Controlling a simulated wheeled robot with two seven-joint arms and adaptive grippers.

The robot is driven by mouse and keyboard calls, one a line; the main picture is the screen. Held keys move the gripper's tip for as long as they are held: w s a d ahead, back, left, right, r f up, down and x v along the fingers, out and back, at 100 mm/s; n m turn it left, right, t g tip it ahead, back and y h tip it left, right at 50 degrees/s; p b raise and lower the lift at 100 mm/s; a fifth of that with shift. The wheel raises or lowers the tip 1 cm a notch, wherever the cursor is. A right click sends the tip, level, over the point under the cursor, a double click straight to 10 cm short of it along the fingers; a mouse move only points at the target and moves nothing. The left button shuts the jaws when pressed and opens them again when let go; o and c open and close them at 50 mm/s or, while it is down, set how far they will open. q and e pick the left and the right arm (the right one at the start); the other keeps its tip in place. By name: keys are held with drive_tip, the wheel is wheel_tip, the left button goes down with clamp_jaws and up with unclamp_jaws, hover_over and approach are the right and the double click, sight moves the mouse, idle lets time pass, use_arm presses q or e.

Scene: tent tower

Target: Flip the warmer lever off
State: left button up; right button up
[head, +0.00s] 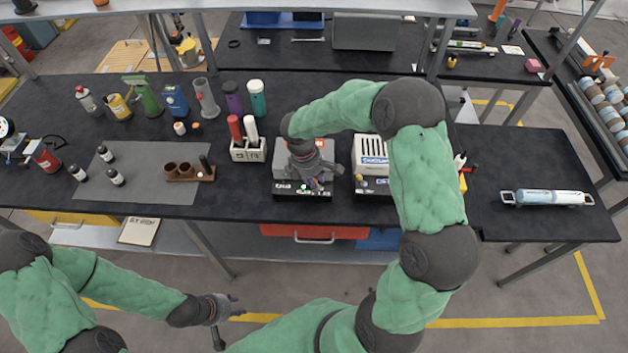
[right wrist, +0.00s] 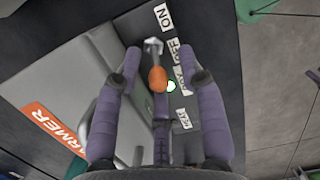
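The warmer (head: 282,158) is a grey box on a black base on the bench. Its orange WARMER label (right wrist: 55,128) shows in the right wrist view. Its lever (right wrist: 156,78) has an orange grip and a metal end, beside the ON label (right wrist: 163,16) and the OFF label (right wrist: 186,55). I cannot tell which setting it is at. My right gripper (right wrist: 162,55) is open, its purple fingers on either side of the lever; it also covers part of the warmer in the head view (head: 318,183). My left gripper (head: 238,305) looks open and empty, in front of the bench.
A green indicator light (right wrist: 171,86) glows by the lever. A white-topped device (head: 372,150) stands right of the warmer. A holder (head: 248,155) with red and white tubes stands to its left. A blue-white roller (head: 547,198) lies at the right; the bench around it is clear.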

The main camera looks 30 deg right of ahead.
wheel_tip(320, 180, up, 12)
drive_tip(key=w+a, duration=0.1)
drive_tip(key=shift+w+a, duration=0.2)
drive_tip(key=shift+a, duration=0.2)
drive_tip(key=shift+f, duration=0.1)
idle(0.5)
